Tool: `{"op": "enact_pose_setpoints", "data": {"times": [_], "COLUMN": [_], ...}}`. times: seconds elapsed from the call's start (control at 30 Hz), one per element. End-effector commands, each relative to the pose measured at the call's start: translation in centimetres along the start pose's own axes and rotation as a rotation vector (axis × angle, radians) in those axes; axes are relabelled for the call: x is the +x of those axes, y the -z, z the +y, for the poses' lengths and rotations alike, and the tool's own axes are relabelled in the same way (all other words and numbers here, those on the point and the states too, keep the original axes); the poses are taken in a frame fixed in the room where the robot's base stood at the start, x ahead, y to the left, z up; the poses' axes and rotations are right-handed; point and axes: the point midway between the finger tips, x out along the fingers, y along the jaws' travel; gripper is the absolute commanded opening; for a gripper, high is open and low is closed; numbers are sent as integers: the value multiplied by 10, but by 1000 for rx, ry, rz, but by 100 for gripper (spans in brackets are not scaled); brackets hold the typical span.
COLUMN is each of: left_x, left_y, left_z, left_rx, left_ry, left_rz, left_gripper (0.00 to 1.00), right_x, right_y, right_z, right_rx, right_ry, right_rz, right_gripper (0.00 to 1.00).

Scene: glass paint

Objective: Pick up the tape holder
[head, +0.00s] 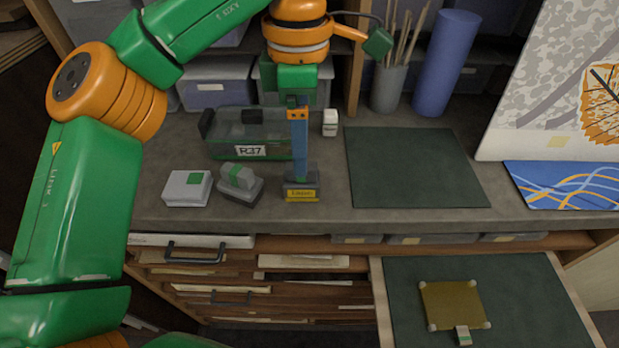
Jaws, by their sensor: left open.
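A small dark block with a yellow front label (301,194), which looks like the tape holder, stands near the front edge of the grey worktop. My left gripper (300,178) points straight down over it, with its blue finger seen edge-on. The fingertip overlaps the top of the block, and I cannot tell whether it touches. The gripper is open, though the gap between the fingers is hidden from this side. The block's upper middle is covered by the finger. My right gripper is out of view.
Left of the block are a grey rounded piece on a dark base (240,183) and a white box with a green square (187,188). Behind stands a clear bin labelled R37 (222,147). A dark green mat (410,165) lies clear to the right. An open drawer (520,300) juts out below.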

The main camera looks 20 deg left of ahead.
Motion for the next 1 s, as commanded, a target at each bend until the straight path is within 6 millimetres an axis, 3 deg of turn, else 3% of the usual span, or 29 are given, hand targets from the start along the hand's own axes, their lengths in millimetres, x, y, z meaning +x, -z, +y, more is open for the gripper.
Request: {"op": "enact_pose_setpoints", "data": {"times": [0.17,0.43,0.7,1.0], "left_x": [23,68,74,74], "left_y": [0,0,0,0], "left_z": [0,4,4,4], "left_rx": [2,1,1,1], "left_ry": [4,3,1,1], "left_rz": [0,1,-2,-2], "left_gripper": [82,82,80,0], "right_x": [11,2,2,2], "right_y": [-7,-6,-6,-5], "right_z": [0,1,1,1], "right_rx": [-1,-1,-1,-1], "right_ry": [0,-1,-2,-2], "right_rz": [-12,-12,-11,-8], "right_gripper": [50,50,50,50]}}
